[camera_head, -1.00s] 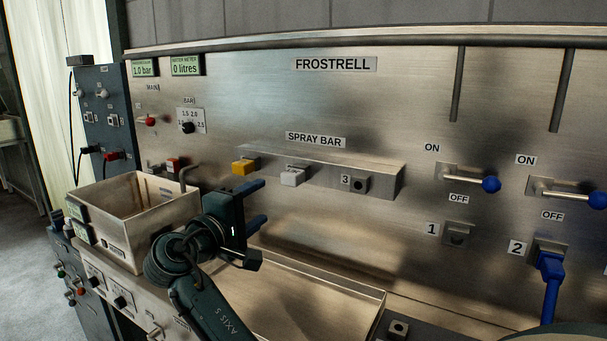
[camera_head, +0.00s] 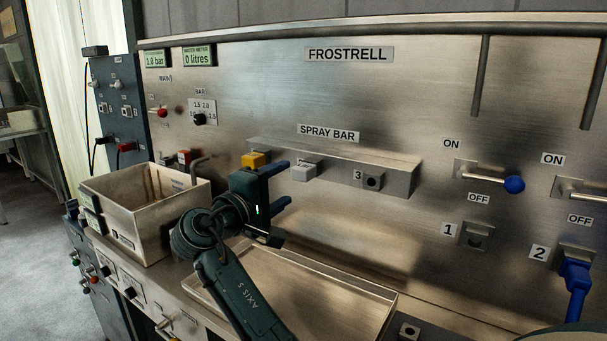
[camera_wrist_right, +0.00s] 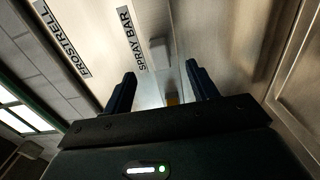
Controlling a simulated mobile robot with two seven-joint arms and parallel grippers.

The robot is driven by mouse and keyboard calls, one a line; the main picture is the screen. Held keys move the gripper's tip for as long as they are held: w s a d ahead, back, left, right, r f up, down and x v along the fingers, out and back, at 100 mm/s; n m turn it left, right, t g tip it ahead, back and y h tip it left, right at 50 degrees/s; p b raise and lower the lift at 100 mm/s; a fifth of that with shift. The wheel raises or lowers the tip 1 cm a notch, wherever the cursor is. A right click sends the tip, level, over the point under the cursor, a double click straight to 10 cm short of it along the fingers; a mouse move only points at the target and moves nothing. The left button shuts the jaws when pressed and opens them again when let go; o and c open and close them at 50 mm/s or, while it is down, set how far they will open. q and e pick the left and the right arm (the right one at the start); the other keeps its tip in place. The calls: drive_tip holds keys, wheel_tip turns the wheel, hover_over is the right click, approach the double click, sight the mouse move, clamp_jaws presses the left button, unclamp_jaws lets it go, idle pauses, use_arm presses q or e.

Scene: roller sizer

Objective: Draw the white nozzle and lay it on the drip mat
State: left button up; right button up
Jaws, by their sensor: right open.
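The white nozzle (camera_head: 304,173) is a small block seated in the spray bar (camera_head: 398,178), between the yellow nozzle (camera_head: 256,160) and the empty socket 3 (camera_head: 373,182). My right gripper (camera_head: 285,186) is open and empty, its blue fingers pointing toward the panel just left of and below the white nozzle, apart from it. In the right wrist view a pale block, apparently the white nozzle (camera_wrist_right: 158,48), lies beyond the fingers (camera_wrist_right: 160,85), and the yellow nozzle (camera_wrist_right: 172,99) shows low between them. I cannot make out a separate drip mat. My left gripper is out of view.
A shallow metal tray (camera_head: 385,318) lies below the spray bar, partly behind my right arm. An open metal box (camera_head: 150,225) stands at the left. Lever valves with blue knobs (camera_head: 514,185) and a blue plug in port 2 (camera_head: 576,275) are at the right.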

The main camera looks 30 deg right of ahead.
sight(298, 175)
drive_tip(key=x, duration=0.6)
drive_tip(key=shift+w+d, duration=0.2)
drive_tip(key=shift+d, duration=0.25)
drive_tip(key=shift+w+d, duration=0.1)
drive_tip(key=shift+d, duration=0.05)
drive_tip(key=shift+p, duration=0.55)
idle(0.4)
clamp_jaws()
idle(0.6)
